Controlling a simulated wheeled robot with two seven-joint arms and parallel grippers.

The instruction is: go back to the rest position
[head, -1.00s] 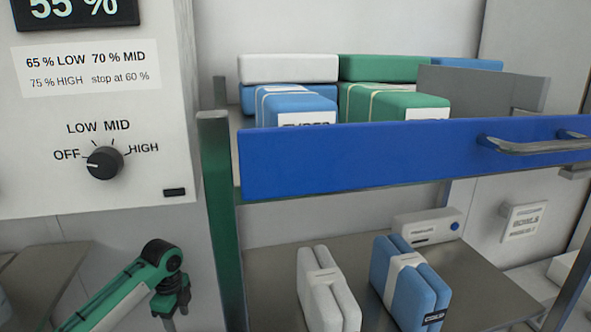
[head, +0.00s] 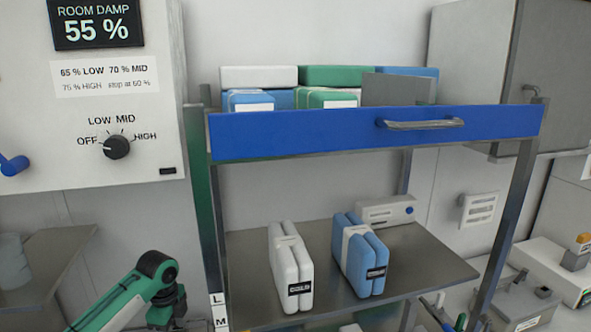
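A green and black arm of mine shows at the lower left in the head view, beside the rack's left post and below the white control box. Neither gripper shows in this view, so I cannot see their fingers or whether they hold anything.
A rack has a blue-fronted drawer (head: 290,137) with wrapped packs. Its lower shelf (head: 430,262) holds a white pack (head: 284,268), a blue pack (head: 357,258) and a small white device (head: 388,211). The control box (head: 85,175) has a dial (head: 117,147); the display (head: 94,24) reads 55 %.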

